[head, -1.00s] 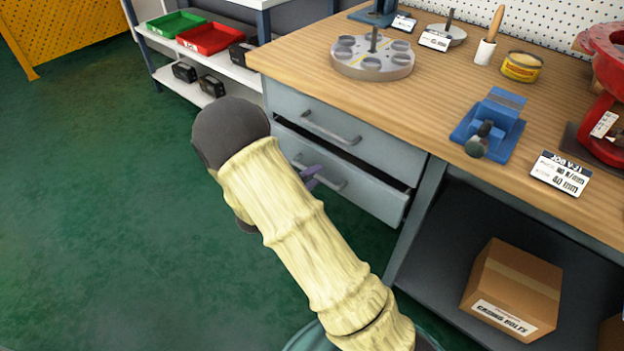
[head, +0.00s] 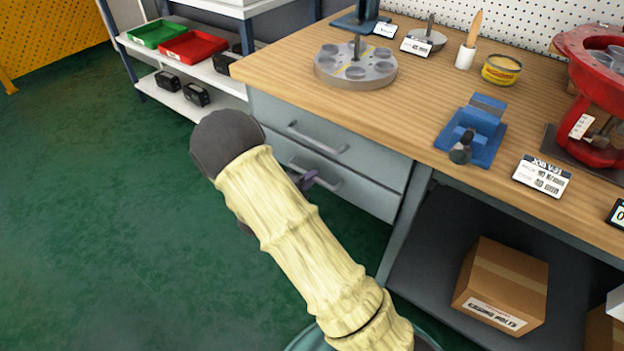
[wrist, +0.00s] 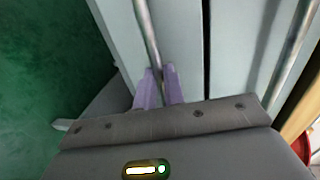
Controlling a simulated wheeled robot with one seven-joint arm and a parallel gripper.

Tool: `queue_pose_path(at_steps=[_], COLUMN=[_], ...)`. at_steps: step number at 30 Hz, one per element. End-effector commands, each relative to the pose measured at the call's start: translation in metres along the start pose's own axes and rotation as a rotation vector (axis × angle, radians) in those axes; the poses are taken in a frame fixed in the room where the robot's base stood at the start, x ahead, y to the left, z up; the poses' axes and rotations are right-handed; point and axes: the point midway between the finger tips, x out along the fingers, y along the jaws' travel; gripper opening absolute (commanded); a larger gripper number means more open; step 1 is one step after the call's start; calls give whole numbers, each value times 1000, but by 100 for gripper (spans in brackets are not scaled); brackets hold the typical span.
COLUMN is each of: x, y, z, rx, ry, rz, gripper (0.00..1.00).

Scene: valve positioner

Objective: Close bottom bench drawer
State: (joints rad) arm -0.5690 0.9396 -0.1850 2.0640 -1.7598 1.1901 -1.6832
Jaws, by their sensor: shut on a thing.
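The bottom bench drawer (head: 366,195) is grey, below a matching top drawer (head: 368,156). Its front now sits about flush with the top drawer's front, with only a thin dark seam between them. My gripper (head: 307,181) is at the bottom drawer's bar handle (head: 330,183), mostly hidden behind my cream-sleeved arm in the head view. In the wrist view, the purple fingers of my gripper (wrist: 157,88) are shut around the handle bar (wrist: 148,32), one finger on each side.
The wooden bench top (head: 420,120) holds a round indexing plate (head: 355,68), a blue fixture (head: 473,132) and a red valve body (head: 592,90). A cardboard box (head: 502,285) sits on the lower shelf at right. Green floor to the left is clear.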

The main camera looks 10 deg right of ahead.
Motion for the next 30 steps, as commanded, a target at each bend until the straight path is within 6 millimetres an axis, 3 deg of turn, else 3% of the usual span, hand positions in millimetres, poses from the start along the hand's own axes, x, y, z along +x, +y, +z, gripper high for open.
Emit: queue_pose_path(at_steps=[13,14,17,30], x=[2,3,2,-9], y=[-1,-1,-1,-1], z=[5,5,5,6], rx=[-4,-4,-4,-6], ry=[-15,-15,-14,-18], rz=[-3,-4,-3,0], gripper=[0,15,33,33])
